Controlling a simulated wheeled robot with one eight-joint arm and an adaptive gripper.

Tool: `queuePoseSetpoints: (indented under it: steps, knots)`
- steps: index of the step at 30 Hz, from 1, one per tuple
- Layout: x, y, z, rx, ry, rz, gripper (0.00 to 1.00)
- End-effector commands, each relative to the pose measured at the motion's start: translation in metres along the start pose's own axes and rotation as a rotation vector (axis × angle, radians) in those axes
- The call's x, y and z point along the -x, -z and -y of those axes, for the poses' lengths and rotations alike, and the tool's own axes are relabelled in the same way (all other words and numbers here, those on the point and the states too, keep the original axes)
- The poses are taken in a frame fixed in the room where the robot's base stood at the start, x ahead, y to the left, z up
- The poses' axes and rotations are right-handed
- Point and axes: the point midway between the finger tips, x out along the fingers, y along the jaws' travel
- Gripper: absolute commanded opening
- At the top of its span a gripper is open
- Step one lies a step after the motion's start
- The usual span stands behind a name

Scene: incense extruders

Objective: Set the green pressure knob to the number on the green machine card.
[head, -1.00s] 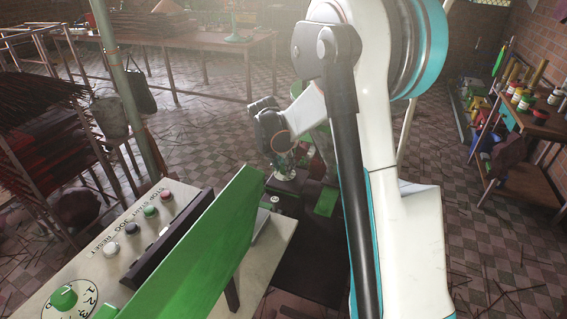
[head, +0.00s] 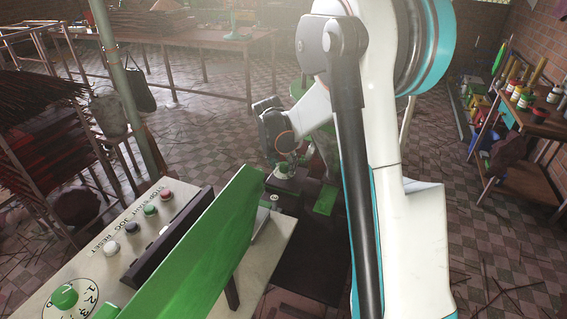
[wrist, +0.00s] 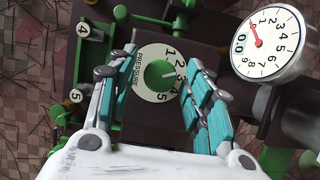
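The green pressure knob (wrist: 157,71) sits in the middle of a pale round dial (wrist: 148,92) marked 1 to 5 and PRESSURE. A small pale mark on the knob seems to face right, near the 3; it is too small to be sure. My gripper (wrist: 160,66) is open, with a teal-padded finger on either side of the dial and nothing held. In the head view, my gripper (head: 290,157) is over the machine beyond the green panel, by the small pale dial (head: 283,174). I cannot make out a green machine card with a readable number.
A white gauge (wrist: 268,45) with a red needle stands right of the dial. Round tags 4 (wrist: 83,30) and 5 (wrist: 75,96) are at left. A slanted green panel (head: 195,245) and a button console (head: 105,235) with another green knob (head: 64,297) stand nearer.

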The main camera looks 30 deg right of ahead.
Motion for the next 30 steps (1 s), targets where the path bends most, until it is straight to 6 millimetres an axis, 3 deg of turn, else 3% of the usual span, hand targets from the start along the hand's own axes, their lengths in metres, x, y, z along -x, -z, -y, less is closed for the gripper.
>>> queuePoseSetpoints:
  steps: [8,13,24,30]
  knots:
    - [0.001,0.0,0.0,0.0,0.0,0.0,0.48]
    - [0.013,0.0,0.0,0.001,0.0,0.0,0.48]
    - [0.083,0.0,0.0,0.001,0.001,0.0,0.48]
    - [0.111,0.0,0.0,0.001,0.001,0.0,0.48]
